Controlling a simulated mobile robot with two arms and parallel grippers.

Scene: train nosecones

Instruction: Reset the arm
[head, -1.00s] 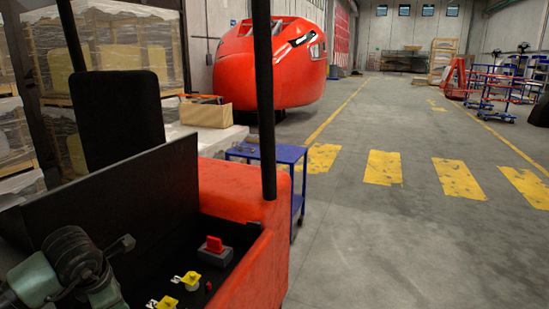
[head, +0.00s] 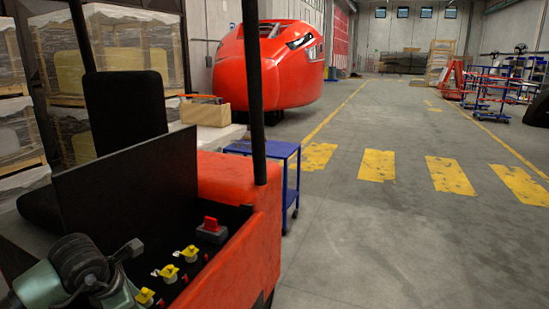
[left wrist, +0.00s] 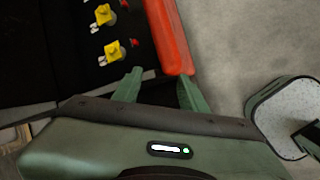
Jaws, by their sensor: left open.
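My left arm (head: 75,275) reaches in at the bottom left of the head view, beside the open panel of a red vehicle (head: 235,195). In the left wrist view my left gripper (left wrist: 158,86) has its two green fingers apart, with nothing between them. The fingers point toward the vehicle's red side wall (left wrist: 168,35), and yellow switches (left wrist: 117,51) lie ahead to the left. In the head view the panel holds a red switch (head: 211,225) on a grey block and several yellow switches (head: 190,253). My right gripper is out of view.
A raised black lid (head: 125,190) and a black post (head: 253,90) stand close ahead. A blue cart (head: 268,149) is just beyond the vehicle. A red train nosecone (head: 268,68) stands farther back. The floor (head: 380,245) to the right is clear.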

